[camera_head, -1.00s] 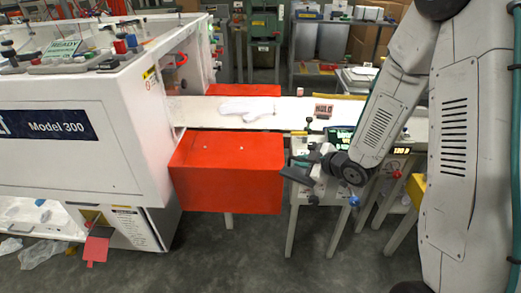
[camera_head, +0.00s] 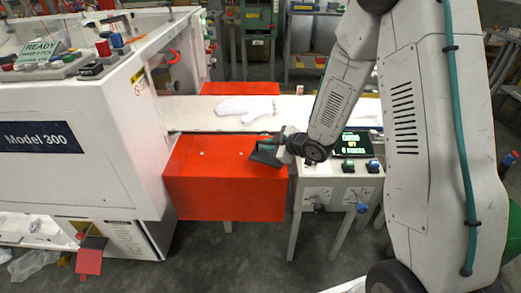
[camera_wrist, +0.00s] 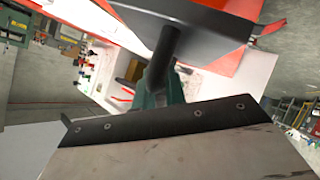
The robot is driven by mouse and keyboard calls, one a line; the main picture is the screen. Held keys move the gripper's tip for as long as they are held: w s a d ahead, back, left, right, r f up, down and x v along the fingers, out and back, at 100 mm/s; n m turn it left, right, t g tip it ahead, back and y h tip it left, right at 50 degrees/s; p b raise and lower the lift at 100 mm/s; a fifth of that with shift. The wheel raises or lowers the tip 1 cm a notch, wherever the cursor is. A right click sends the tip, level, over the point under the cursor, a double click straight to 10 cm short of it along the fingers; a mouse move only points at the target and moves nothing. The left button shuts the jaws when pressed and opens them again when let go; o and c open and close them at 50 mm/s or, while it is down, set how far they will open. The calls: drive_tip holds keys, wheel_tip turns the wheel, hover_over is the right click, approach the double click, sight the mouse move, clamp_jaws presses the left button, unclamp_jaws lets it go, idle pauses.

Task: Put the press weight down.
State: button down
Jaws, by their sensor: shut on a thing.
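The press weight (camera_head: 264,154) looks like a dark flat plate. In the wrist view the dark plate (camera_wrist: 205,18) shows at the top, with a round dark post at its middle. My gripper (camera_head: 284,146) is shut on the weight; in the head view it comes in from the right. The weight is over the right part of the red box top (camera_head: 215,158), just in front of the white belt. I cannot tell whether it touches the box. The jaws' grip on the post is mostly hidden.
A white glove (camera_head: 245,107) lies flat on the white conveyor belt (camera_head: 190,118) behind the weight. The white machine (camera_head: 70,170) stands at the left. A control panel with a green-lettered screen (camera_head: 354,143) and knobs is just right of my gripper. The left red top is clear.

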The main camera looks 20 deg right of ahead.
sight(266, 153)
drive_tip(key=shift+w+a+f, duration=0.15)
drive_tip(key=shift+f, duration=0.2)
drive_tip(key=shift+a+f, duration=0.1)
drive_tip(key=shift+f, duration=1.25)
drive_tip(key=shift+f, duration=0.15)
drive_tip(key=c, duration=1.5)
unclamp_jaws()
drive_tip(key=shift+o, duration=0.2)
